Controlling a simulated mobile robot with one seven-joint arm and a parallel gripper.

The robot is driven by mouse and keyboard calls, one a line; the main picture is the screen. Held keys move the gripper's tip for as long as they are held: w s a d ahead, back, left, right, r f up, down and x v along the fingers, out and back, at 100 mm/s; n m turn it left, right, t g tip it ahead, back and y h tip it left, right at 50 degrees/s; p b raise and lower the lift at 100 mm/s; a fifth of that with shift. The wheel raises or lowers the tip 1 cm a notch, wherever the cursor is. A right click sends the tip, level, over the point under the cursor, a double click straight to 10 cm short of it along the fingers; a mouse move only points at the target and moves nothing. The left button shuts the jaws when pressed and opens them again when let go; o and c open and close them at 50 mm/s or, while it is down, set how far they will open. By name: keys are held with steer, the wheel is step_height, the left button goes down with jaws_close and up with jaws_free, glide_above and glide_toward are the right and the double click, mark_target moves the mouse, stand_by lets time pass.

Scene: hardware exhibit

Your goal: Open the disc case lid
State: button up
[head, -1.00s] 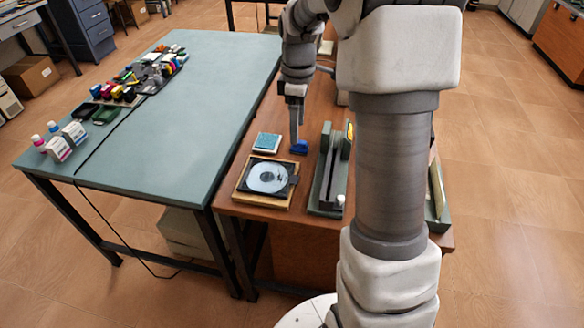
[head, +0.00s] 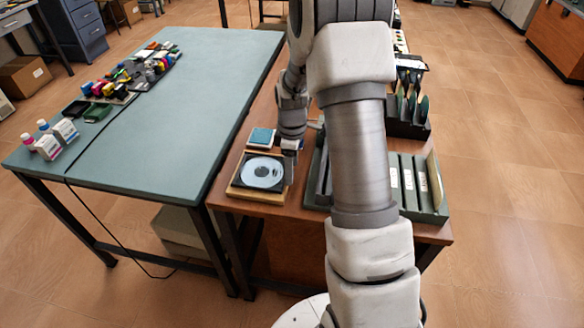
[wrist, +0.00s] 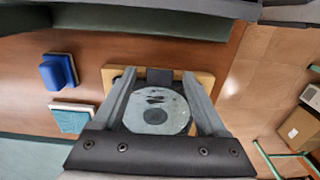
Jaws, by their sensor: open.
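The disc case (head: 244,184) is a flat black case with a silver disc (head: 262,172) showing in it. It lies in a shallow wooden tray (head: 237,190) on the brown table. In the wrist view the disc (wrist: 170,112) lies beneath and between my fingers, and a dark tab (wrist: 159,76) on the case edge shows between the fingertips. My gripper (wrist: 159,73) is open and empty. In the head view my gripper (head: 290,165) points down at the right edge of the case. Whether the fingertips touch the case, I cannot tell.
A teal-topped pad (head: 261,138) lies behind the tray, and a blue block (wrist: 59,72) shows beside it in the wrist view. A green rack of binders (head: 410,190) stands to the right, partly behind my arm. The green table (head: 165,120) at left is mostly clear.

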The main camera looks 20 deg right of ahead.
steer(key=shift+f, duration=0.1)
jaws_close()
stand_by(0.3)
stand_by(1.1)
